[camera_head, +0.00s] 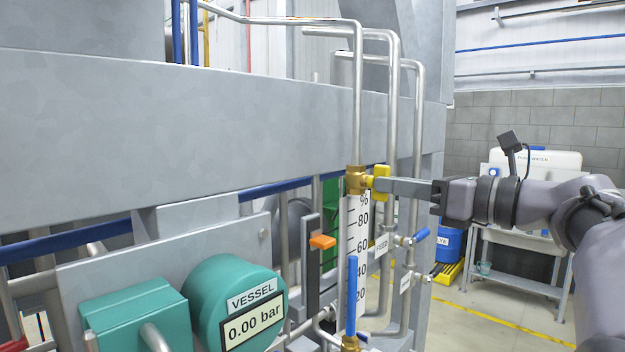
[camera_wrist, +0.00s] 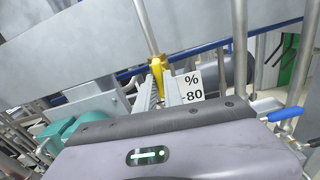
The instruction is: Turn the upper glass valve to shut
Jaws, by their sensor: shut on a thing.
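The upper glass valve is a brass body (camera_head: 356,181) with a yellow handle (camera_head: 379,181), at the top of the white percent scale (camera_head: 356,240). My gripper (camera_head: 388,186) reaches in from the right and is shut on the yellow handle. In the wrist view the yellow handle (camera_wrist: 157,72) sits between the fingertips, partly hidden by them. The lower valve's brass body (camera_head: 350,343) shows at the bottom edge of the head view, with a long blue handle (camera_head: 352,297) standing upright.
A vertical steel pipe (camera_head: 357,100) rises from the valve, with more pipes close behind. An orange handle (camera_head: 322,242) is to the left, and a blue lever (camera_head: 420,236) is below my gripper. A teal vessel gauge (camera_head: 235,290) reads 0.00 bar. Open floor lies at right.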

